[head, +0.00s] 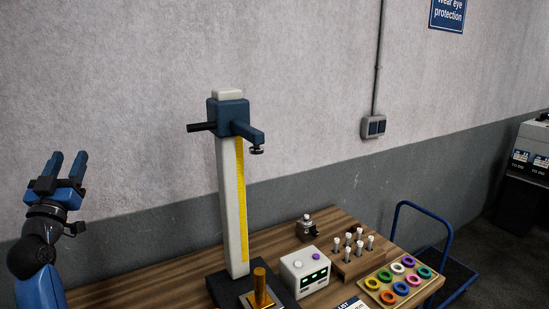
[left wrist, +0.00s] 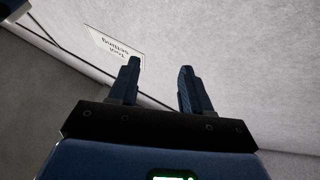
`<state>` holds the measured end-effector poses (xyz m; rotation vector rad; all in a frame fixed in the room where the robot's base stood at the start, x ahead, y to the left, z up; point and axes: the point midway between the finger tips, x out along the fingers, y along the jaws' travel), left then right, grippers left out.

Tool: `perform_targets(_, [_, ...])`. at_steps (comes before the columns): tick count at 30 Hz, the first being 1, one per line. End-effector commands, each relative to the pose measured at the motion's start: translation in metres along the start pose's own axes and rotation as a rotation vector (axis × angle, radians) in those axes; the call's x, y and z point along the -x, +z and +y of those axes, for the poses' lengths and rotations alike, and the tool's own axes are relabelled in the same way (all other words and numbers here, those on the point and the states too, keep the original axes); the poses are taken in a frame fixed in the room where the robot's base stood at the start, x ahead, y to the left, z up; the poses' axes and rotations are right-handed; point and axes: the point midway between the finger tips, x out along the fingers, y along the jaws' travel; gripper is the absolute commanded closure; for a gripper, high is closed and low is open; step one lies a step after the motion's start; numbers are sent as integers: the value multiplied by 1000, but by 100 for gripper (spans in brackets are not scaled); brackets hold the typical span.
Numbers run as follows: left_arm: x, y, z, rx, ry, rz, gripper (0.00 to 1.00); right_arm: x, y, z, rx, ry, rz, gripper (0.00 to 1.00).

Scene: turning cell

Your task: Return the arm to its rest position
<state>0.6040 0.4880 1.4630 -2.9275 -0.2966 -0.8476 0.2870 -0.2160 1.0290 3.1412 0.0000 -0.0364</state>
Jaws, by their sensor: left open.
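My left gripper (head: 67,165) is raised at the left edge of the head view, its two blue fingers apart and pointing up. It is left of the workbench, clear of everything on it, with nothing between the fingers. My right gripper is not in view.
A wooden bench (head: 190,281) carries a tall height gauge (head: 232,190), a brass cylinder (head: 261,287), a white display box (head: 305,272), a pin block (head: 355,262) and a tray of coloured rings (head: 373,293). A blue cart (head: 452,250) stands right. A sign (left wrist: 118,52) hangs on the wall.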

Motion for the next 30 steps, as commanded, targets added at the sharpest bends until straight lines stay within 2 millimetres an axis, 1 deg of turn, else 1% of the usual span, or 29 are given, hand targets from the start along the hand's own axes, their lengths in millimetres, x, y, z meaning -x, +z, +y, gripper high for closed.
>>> perform_targets(1, [18,22,5,26,-32,-3,52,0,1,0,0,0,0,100])
perform_targets(3, [40,44,11,51,-73,5,52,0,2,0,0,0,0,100])
perform_targets(5, [61,62,18,67,-103,9,52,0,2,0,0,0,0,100])
perform_targets(6, [75,72,23,75,-118,11,52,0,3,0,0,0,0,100])
perform_targets(8, [97,87,32,87,-137,11,52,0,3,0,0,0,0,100])
perform_targets(9, [112,96,38,92,-146,11,52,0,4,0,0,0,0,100])
perform_targets(11, [135,109,49,98,-156,7,52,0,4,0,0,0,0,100])
perform_targets(12, [150,116,56,101,-160,4,52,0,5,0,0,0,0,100])
perform_targets(14, [174,127,68,102,-161,-4,52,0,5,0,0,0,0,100])
perform_targets(15, [190,133,76,104,-160,-10,52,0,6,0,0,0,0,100])
perform_targets(20, [255,151,109,101,-134,-50,52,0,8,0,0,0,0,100])
perform_targets(21, [272,155,117,98,-124,-65,52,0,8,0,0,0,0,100])
perform_targets(26, [337,164,149,84,-66,-137,52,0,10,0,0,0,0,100])
perform_targets(27, [354,165,156,81,-49,-160,52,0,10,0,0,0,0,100])
perform_targets(29, [379,168,166,73,-20,-200,52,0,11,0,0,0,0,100])
perform_targets(30, [396,169,173,66,-1,-230,52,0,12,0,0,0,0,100])
